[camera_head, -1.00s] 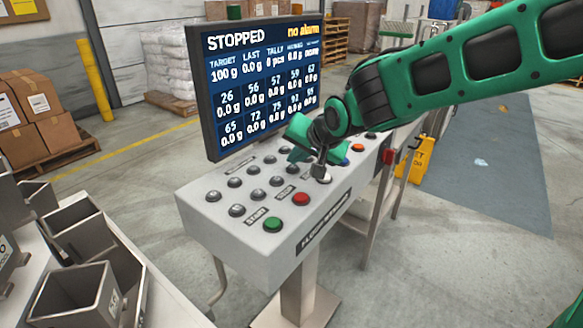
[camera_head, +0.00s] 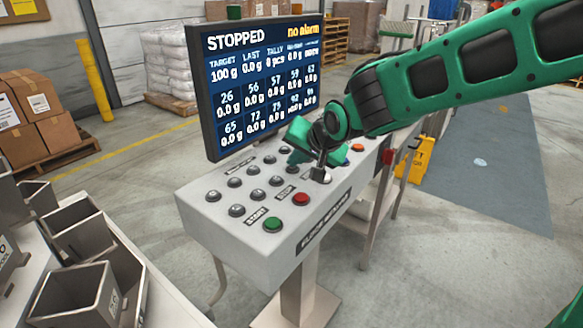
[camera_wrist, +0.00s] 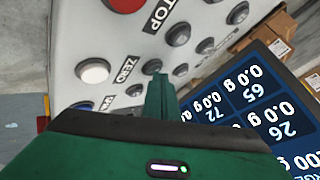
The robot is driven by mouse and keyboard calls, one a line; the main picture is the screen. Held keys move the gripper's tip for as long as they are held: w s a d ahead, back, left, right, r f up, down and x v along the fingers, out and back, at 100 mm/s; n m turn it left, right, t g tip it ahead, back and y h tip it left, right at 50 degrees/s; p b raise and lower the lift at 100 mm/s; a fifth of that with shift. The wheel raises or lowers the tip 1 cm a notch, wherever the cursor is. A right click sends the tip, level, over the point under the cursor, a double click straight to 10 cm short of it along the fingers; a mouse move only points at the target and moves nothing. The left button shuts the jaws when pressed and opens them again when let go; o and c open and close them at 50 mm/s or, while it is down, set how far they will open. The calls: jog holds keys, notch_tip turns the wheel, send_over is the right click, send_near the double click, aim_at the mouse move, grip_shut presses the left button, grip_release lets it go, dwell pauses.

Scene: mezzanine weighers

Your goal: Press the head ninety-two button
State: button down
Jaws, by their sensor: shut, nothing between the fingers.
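The control console (camera_head: 250,245) carries two rows of grey round buttons (camera_head: 237,210), also in the wrist view (camera_wrist: 178,34). Labels beside the grey buttons are too small to read, so I cannot tell which is ninety-two. The tilted screen (camera_head: 262,85) reads STOPPED and no alarm, and lists 92 in its bottom row. My gripper (camera_head: 319,172) is shut and empty, pointing down over the console's far half near the white button (camera_head: 326,179). In the wrist view its fingertips (camera_wrist: 157,78) overlap the grey buttons beside the ZERO label. I cannot tell whether they touch one.
A green START button (camera_head: 272,224) and a red STOP button (camera_head: 301,199) sit along the console's front edge. An orange button (camera_head: 357,147) lies past my gripper. Metal bins (camera_head: 75,300) stand at lower left. A yellow floor sign (camera_head: 416,158) stands beyond the console.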

aim_at(295, 170)
dwell(0.5)
jog(key=shift+r, duration=0.75)
jog(key=shift+r, duration=2.55)
